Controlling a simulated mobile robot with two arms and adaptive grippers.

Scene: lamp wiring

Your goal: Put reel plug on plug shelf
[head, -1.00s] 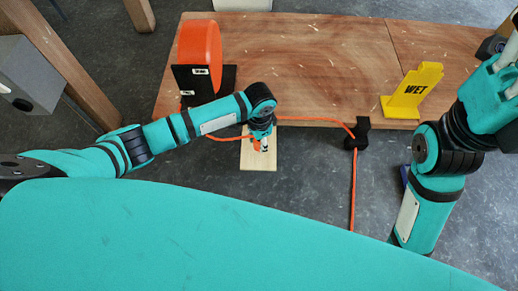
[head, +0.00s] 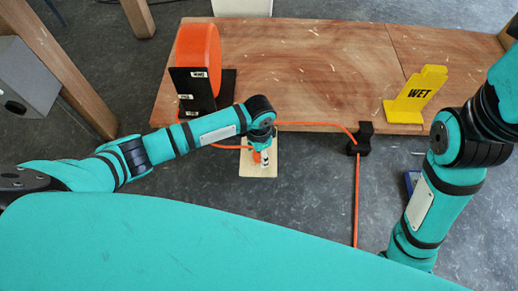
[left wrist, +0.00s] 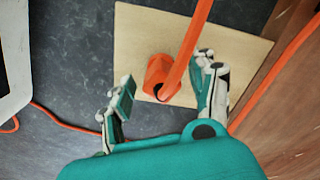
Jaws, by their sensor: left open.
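The orange reel plug (left wrist: 160,76) stands on the pale wooden plug shelf (left wrist: 145,38) in the left wrist view, with its orange cable rising from it. In the head view the plug (head: 257,156) is partly hidden by my left gripper (head: 264,158), over the shelf (head: 247,168) at the table's front edge. In the left wrist view my left gripper (left wrist: 165,93) is open, with one finger on each side of the plug and a gap showing on the left. My right gripper is out of view.
The orange cable reel (head: 199,58) stands in a black holder (head: 195,92) on the wooden table (head: 310,55). A black cable clip (head: 362,138) holds the orange cable at the front edge. A yellow WET sign (head: 415,95) stands to the right.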

